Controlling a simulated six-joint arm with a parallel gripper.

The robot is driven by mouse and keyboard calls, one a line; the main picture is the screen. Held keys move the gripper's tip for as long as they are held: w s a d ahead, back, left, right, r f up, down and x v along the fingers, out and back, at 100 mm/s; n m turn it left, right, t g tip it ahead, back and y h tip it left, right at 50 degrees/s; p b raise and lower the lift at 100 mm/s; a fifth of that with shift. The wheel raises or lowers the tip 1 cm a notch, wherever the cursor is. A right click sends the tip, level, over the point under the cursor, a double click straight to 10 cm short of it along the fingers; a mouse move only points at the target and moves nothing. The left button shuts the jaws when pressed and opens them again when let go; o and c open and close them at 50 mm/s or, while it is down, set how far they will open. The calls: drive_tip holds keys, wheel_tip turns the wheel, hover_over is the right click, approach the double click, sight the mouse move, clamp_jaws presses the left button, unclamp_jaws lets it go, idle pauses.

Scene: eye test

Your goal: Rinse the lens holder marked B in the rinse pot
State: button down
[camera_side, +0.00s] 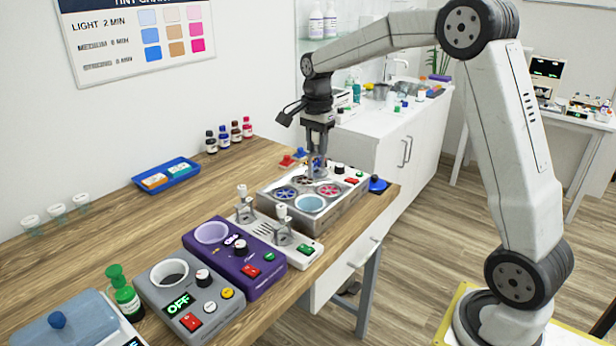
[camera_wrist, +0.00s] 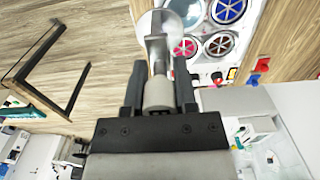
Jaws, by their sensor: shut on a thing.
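My gripper (camera_side: 317,150) points down above the steel pot unit (camera_side: 275,208). In the wrist view my gripper (camera_wrist: 158,95) is shut on the pale grip of a lens holder (camera_wrist: 157,55). A clear round shape at its far end looks like its lens. The steel unit has several round pots, with blue, red and dark ones and a pale-blue pot (camera_side: 310,203) in front. I cannot tell which pot is the rinse pot. The held holder appears above the unit; its lower end is hard to see in the side view.
A purple unit (camera_side: 233,262), a grey unit (camera_side: 190,290) and a green-capped bottle (camera_side: 123,292) stand nearer the front. A blue tray (camera_side: 166,175) and small bottles (camera_side: 235,133) are behind. The wood bench between is clear.

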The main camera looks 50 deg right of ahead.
drive_tip(key=w+d+f, duration=0.3)
drive_tip(key=w+f, duration=0.1)
drive_tip(key=f, duration=0.3)
drive_tip(key=shift+w+d, duration=0.15)
drive_tip(key=shift+w, duration=0.05)
drive_tip(key=shift+f, duration=0.2)
drive_tip(key=shift+f, duration=5.05)
drive_tip(key=shift+f, duration=0.55)
idle(1.3)
